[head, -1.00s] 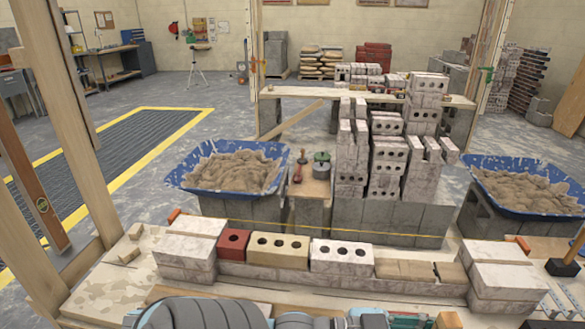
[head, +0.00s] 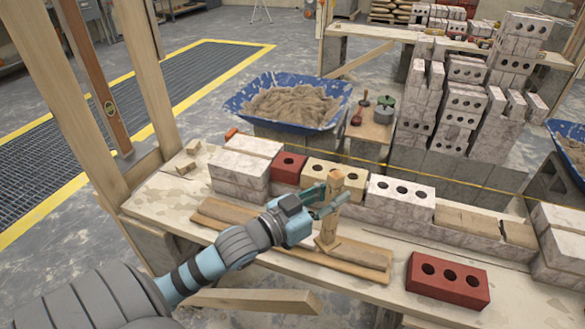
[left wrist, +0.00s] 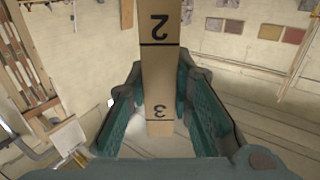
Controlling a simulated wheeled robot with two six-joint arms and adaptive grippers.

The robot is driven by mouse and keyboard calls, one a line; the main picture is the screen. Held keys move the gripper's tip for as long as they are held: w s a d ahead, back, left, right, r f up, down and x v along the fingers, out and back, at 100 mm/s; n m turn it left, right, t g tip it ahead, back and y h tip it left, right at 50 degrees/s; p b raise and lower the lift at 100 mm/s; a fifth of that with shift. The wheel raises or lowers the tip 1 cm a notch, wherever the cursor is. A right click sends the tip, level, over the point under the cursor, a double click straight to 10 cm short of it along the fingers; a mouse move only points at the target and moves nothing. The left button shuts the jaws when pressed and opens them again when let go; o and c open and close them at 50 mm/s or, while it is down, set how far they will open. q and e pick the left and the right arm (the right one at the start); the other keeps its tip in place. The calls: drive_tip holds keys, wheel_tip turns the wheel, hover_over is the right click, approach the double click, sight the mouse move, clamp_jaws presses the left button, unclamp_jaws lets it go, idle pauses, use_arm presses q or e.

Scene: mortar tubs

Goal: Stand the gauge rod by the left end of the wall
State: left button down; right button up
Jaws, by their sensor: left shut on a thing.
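The gauge rod (head: 329,225) is a light wooden stick with a wider foot, held roughly upright in front of the wall's middle. My left gripper (head: 325,202) is shut on its upper part. In the left wrist view the rod (left wrist: 160,60), marked 2 and 3, runs between the fingers (left wrist: 160,118). Its foot is just over or on the plank on the bench; I cannot tell which. The wall (head: 380,213) is a brick row; its left end (head: 240,172) is a stack of pale blocks, left of the rod. My right gripper is not in view.
A long plank (head: 228,218) lies before the wall. A loose red brick (head: 447,281) lies at front right. Wooden posts (head: 144,90) stand left of the bench. A blue mortar tub (head: 235,104) and brick stacks (head: 462,95) are behind. Bare bench top (head: 165,195) shows at left.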

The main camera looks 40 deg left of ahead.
use_arm(q)
drive_tip(key=w+a+f+n+y+b, duration=0.3)
drive_tip(key=w+a+y+b, duration=0.25)
drive_tip(key=a, duration=0.35)
drive_tip(key=w+a+f+n+y+b, duration=0.2)
drive_tip(key=w+a+n+y+b, duration=0.3)
drive_tip(key=a, duration=0.3)
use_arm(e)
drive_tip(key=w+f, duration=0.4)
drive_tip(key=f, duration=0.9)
use_arm(q)
wheel_tip(320, 180, down, 6)
drive_tip(key=m+b, duration=0.1)
drive_tip(key=b, duration=0.6)
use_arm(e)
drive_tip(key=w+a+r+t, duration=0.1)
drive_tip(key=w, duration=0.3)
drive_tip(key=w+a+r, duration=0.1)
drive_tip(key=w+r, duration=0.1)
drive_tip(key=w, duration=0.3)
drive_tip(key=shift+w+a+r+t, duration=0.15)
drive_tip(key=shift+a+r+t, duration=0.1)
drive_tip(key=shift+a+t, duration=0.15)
